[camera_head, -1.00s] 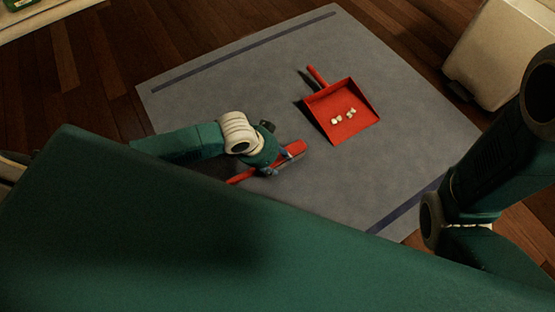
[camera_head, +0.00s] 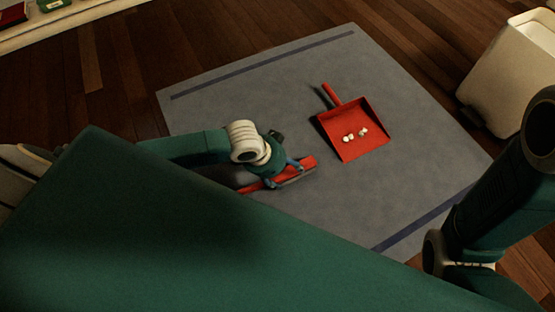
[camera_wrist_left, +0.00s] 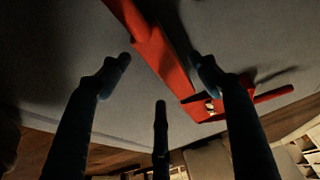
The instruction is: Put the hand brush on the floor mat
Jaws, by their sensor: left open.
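The red hand brush (camera_head: 306,165) lies on the grey floor mat (camera_head: 330,215), left of the red dustpan (camera_head: 352,143). My left gripper (camera_head: 283,174) is right over the brush, with its fingers spread. In the left wrist view the brush (camera_wrist_left: 152,42) runs diagonally between the open fingers of the left gripper (camera_wrist_left: 165,62); I cannot tell whether they touch it. The gripper hides part of the brush in the head view. My right arm shows at the right edge, but its gripper is out of view.
A white bin (camera_head: 508,70) stands on the dark wood floor (camera_head: 215,60) at the upper right. A shelf with small boxes (camera_head: 52,4) is at the upper left. The mat's far part is clear.

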